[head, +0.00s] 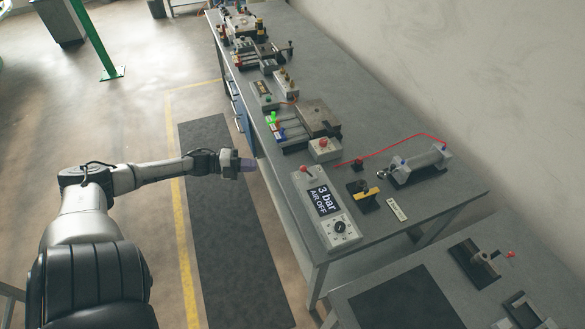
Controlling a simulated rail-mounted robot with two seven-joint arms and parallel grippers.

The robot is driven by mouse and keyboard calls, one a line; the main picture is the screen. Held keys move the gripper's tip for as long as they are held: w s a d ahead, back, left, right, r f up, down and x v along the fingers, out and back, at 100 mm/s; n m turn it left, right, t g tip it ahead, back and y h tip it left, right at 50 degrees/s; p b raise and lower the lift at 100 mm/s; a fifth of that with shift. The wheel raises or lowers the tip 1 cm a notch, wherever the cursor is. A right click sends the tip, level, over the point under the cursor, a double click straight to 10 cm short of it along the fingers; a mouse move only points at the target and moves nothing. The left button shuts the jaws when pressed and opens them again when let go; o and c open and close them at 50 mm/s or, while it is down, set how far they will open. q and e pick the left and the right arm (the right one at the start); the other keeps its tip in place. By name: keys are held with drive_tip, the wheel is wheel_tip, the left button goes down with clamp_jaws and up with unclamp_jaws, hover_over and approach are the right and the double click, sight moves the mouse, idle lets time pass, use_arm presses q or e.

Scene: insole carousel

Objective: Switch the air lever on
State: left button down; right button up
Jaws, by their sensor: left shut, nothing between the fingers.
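A grey air control box (325,210) stands near the front corner of the long bench. Its dark display (321,201) reads "3 bar AIR OFF". A small lever with a red knob (304,169) sticks up at the box's far end. My left gripper (247,165) is shut and empty. It hangs over the floor mat, just left of the bench edge and apart from the red-knobbed lever. My right gripper is not in view.
The grey bench (400,233) carries a small box with a red button (323,148), a cylinder unit (420,165) with a red hose, and a black-and-yellow part (362,194). More fixtures line it farther back. A second table (455,315) stands at lower right.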

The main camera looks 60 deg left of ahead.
use_arm(q)
drive_tip(key=shift+s+d+r+m+h, duration=0.1)
drive_tip(key=shift+d+r+m+h, duration=0.1)
drive_tip(key=shift+m+h, duration=0.15)
drive_tip(key=b, duration=0.3)
approach(307, 172)
drive_tip(key=w+d+r, duration=0.1)
drive_tip(key=w, duration=0.2)
drive_tip(key=shift+w+d, duration=0.75)
